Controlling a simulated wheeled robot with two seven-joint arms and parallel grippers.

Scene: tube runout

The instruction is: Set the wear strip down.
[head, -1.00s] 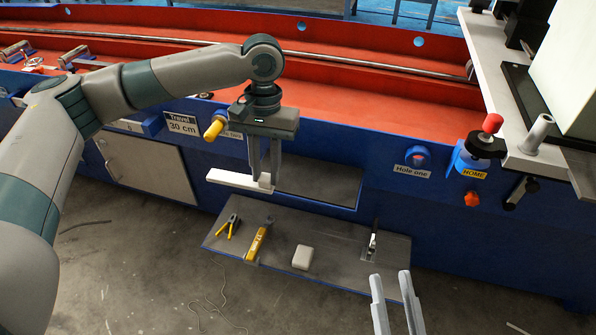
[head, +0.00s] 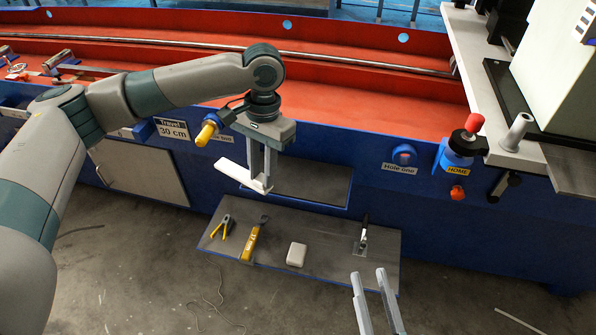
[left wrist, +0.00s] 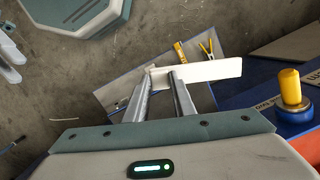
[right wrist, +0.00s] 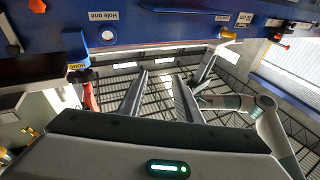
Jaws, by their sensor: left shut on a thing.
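The wear strip is a white bar (head: 236,173), held near its right end by my left gripper (head: 262,187). The gripper is shut on it, with its fingers pointing down. The strip is in the air by the dark ledge in the blue machine front, its free end pointing up-left in the head view. In the left wrist view the strip (left wrist: 215,70) reaches right from the fingertips (left wrist: 163,72). A gap beneath it cannot be judged exactly. My right gripper (head: 367,273) is open and empty, low in the head view; its parted fingers also show in the right wrist view (right wrist: 160,78).
The dark ledge (head: 315,183) is bare where visible. The lower grey shelf (head: 335,270) holds yellow-handled pliers (head: 223,227), a yellow tool (head: 254,240), a pale block (head: 297,254) and a small tool (head: 363,238). A yellow knob (head: 206,133) sticks out near my left gripper.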

